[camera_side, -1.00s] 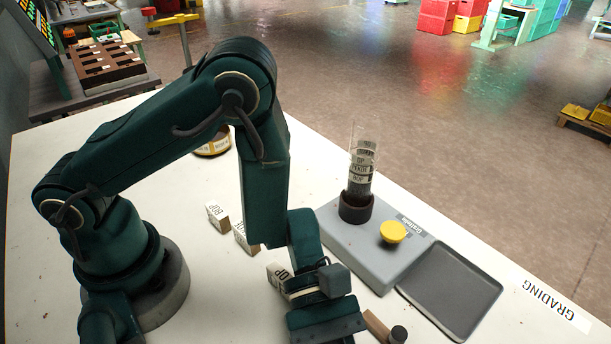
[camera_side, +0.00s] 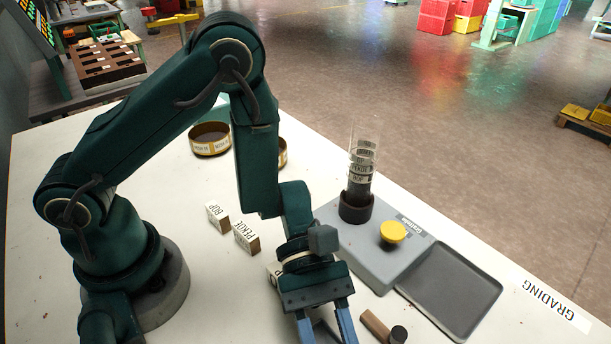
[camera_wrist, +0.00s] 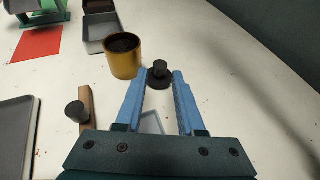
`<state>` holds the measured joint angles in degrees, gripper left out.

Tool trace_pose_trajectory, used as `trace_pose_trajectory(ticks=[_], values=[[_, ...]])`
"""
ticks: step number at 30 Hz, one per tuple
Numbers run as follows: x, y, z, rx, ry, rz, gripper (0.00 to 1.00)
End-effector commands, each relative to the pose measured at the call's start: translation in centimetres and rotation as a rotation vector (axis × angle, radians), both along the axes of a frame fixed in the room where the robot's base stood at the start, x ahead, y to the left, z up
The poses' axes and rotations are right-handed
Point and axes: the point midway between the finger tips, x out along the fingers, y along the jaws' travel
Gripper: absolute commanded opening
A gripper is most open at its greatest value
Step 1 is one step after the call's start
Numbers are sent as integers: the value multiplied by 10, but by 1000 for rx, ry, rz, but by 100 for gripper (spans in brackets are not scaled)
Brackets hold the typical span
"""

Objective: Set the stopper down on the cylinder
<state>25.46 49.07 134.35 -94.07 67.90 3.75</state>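The clear cylinder (camera_side: 361,165) with black-and-white label bands stands upright in a dark collar on a grey device. Its top looks open. A small dark stopper (camera_wrist: 159,77) with a knob and wide flange sits on the white table in the wrist view. It lies between or just beyond the tips of my gripper (camera_wrist: 162,76), whose blue fingers are spread apart. In the side view my gripper (camera_side: 326,335) is low at the bottom edge, left of and nearer than the device; its fingertips are cut off. I cannot tell whether the fingers touch the stopper.
The grey device (camera_side: 375,250) has a yellow knob (camera_side: 393,232), with a dark tray (camera_side: 455,288) at its right. A wooden piece with a dark knob (camera_wrist: 82,110) lies left of my gripper. A gold tin (camera_wrist: 124,58) stands close behind the stopper. Labelled blocks (camera_side: 246,238) are nearby.

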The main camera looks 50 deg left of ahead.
Motion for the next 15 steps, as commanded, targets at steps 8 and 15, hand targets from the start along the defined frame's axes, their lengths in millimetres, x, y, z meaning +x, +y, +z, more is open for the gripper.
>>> trace_pose_trajectory(ticks=[8, 15], values=[[18, 39, 17, -2, -2, 7, 38], [27, 62, 28, -3, -1, 3, 38]])
